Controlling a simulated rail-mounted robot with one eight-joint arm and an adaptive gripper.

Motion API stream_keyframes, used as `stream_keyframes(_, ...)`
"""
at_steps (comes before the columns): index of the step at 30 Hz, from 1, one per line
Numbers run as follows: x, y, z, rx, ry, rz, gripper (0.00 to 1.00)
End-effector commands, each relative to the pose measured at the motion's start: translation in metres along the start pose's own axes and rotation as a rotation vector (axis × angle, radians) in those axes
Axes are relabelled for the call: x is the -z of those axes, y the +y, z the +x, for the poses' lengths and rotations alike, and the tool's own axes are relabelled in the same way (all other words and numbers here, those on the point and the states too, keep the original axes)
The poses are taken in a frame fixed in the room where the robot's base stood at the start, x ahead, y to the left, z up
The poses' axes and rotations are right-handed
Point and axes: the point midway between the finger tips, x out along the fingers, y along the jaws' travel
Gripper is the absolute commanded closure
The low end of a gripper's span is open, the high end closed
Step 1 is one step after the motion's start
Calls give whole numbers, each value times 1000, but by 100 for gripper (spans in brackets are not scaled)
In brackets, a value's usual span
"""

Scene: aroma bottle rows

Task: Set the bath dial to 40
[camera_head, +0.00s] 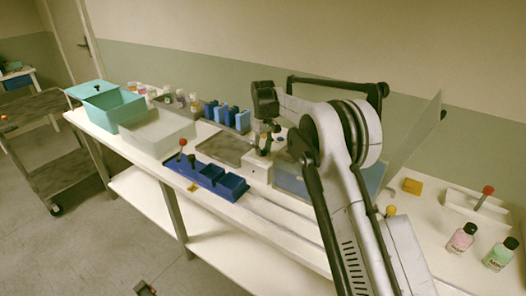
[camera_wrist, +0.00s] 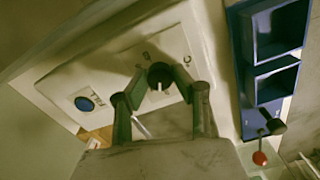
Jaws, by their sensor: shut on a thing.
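The bath's white control box (camera_head: 258,172) stands on the bench beneath my gripper (camera_head: 264,143). In the wrist view, the control box (camera_wrist: 115,65) has a sloped pale face with a round blue button (camera_wrist: 84,103) and a dark dial (camera_wrist: 160,74). Small marks surround the dial, but they are too blurred to read. My gripper (camera_wrist: 161,88) has its two fingers closed on opposite sides of the dial. A small pale spot shows on the dial's near side. The exact setting cannot be read. In the head view the dial is hidden by my gripper.
A blue tray (camera_head: 207,178) with a red-knobbed tool (camera_head: 182,143) is close in front. Blue blocks (camera_head: 228,116) stand behind. A clear panel (camera_head: 412,130) rises to the right. Pink (camera_head: 462,239) and green (camera_head: 500,254) bottles stand at the near right.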

Motion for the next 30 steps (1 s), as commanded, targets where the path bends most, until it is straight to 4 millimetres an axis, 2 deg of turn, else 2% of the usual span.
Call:
stream_keyframes(21,0,0,0,0,1,680,100)
stream_keyframes(30,0,0,0,0,1,919,100)
